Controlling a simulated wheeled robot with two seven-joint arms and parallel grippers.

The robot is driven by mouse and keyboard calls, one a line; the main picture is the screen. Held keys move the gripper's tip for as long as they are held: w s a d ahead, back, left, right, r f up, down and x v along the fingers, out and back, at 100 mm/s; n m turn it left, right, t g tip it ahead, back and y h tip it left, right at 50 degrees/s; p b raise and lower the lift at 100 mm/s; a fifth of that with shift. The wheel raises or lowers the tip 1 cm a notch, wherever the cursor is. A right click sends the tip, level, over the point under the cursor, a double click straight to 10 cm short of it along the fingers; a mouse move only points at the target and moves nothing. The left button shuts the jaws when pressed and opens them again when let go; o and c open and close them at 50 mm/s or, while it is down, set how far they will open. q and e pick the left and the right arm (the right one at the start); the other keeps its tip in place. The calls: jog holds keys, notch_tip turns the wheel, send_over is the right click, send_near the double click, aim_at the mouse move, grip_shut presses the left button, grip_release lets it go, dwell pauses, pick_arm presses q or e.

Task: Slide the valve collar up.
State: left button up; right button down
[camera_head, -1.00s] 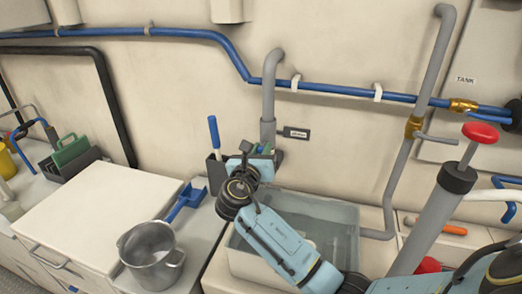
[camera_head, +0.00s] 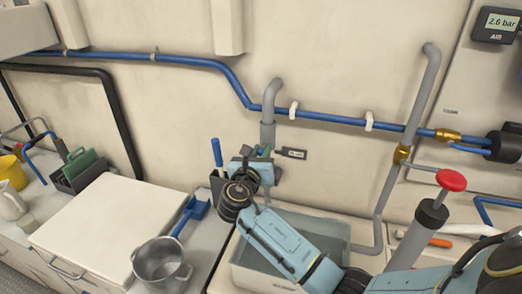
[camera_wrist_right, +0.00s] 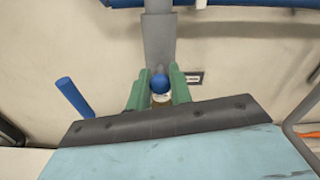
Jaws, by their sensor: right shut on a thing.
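My right gripper (camera_head: 264,151) is at the lower part of the grey upright pipe (camera_head: 270,98) on the wall. In the wrist view its two green fingertips (camera_wrist_right: 160,88) are closed around a round blue knob (camera_wrist_right: 160,84), with a pale, brassy part just below it. The knob is in front of a wider grey sleeve (camera_wrist_right: 158,42) on the pipe, which looks like the valve collar; it also shows in the head view (camera_head: 267,135) above the fingers. The gripper hides the lower end. A small label (camera_head: 293,153) is just right of the pipe. My left gripper is out of view.
A blue pipe (camera_head: 330,118) runs along the wall. Below my right arm is a clear bin (camera_head: 244,273). A blue-handled tool (camera_head: 216,152), a blue scoop (camera_head: 198,208) and a metal pot (camera_head: 160,262) are to the left. A red-knobbed pump (camera_head: 420,235) stands at right.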

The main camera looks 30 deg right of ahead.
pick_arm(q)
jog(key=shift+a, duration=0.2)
pick_arm(e)
jog(key=shift+f, duration=0.1)
jog(key=c, duration=1.3)
grip_release()
jog(key=shift+o, duration=0.2)
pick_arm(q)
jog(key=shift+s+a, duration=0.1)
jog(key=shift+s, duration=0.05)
pick_arm(e)
jog(key=v, duration=1.3)
jog(key=shift+s, duration=0.15)
jog(key=shift+a, duration=0.1)
